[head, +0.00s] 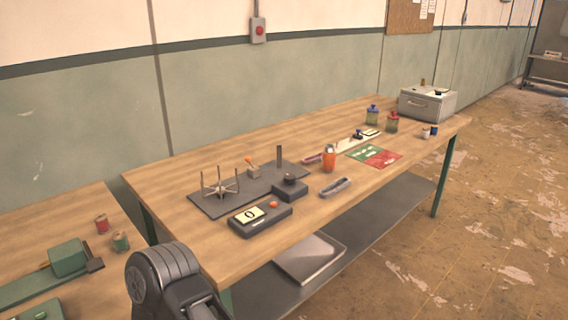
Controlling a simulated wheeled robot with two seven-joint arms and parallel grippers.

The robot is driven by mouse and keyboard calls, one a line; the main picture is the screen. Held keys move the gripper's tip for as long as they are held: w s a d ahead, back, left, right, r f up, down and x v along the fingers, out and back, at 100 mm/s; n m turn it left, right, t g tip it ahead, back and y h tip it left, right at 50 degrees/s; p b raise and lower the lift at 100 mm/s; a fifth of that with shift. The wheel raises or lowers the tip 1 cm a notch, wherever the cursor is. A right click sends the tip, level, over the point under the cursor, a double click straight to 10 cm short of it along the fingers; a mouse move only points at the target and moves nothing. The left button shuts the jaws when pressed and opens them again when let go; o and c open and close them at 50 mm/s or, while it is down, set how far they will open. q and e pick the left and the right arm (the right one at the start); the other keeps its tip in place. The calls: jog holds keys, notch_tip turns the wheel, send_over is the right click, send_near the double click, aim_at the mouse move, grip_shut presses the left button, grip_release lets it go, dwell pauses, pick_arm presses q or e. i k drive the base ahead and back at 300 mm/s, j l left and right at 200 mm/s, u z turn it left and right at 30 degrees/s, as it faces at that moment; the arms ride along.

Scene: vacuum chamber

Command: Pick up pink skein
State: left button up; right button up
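A small pink, elongated bundle (313,159), which looks like the pink skein, lies on the long wooden table (240,147). It is just left of an orange container (329,160) and right of a dark grey board. Its far end is partly hidden by the orange container. A grey elongated bundle (335,187) of similar shape lies nearer the front edge. A dark link of one of my arms shows at the bottom left, but neither gripper's fingers are in view.
The dark board (208,202) bears a pronged stand (221,188). A grey device with a dial (260,219) sits at the front edge. Jars (372,115), a green-red mat (383,158) and a metal box (428,104) stand farther back. A second table is at left.

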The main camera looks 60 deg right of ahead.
aim_at(304, 161)
jog(key=z, duration=2.35)
jog(key=i+l, duration=0.35)
jog(key=l, duration=0.2)
jog(key=i+l+u, duration=0.1)
jog(key=i+l, duration=0.25)
jog(key=l, duration=0.2)
jog(key=i+l, duration=0.3)
jog(key=l, duration=0.3)
jog(key=i+l+u, duration=0.1)
jog(key=i+l, duration=0.2)
jog(key=l, duration=0.25)
jog(key=i+l, duration=0.3)
jog(key=l, duration=0.3)
jog(key=i+l+u, duration=0.1)
jog(key=i+l, duration=0.2)
jog(key=l, duration=0.3)
jog(key=i+l, duration=0.3)
jog(key=l, duration=0.35)
jog(key=i+l+u, duration=0.15)
jog(key=l, duration=0.45)
jog(key=i, duration=0.1)
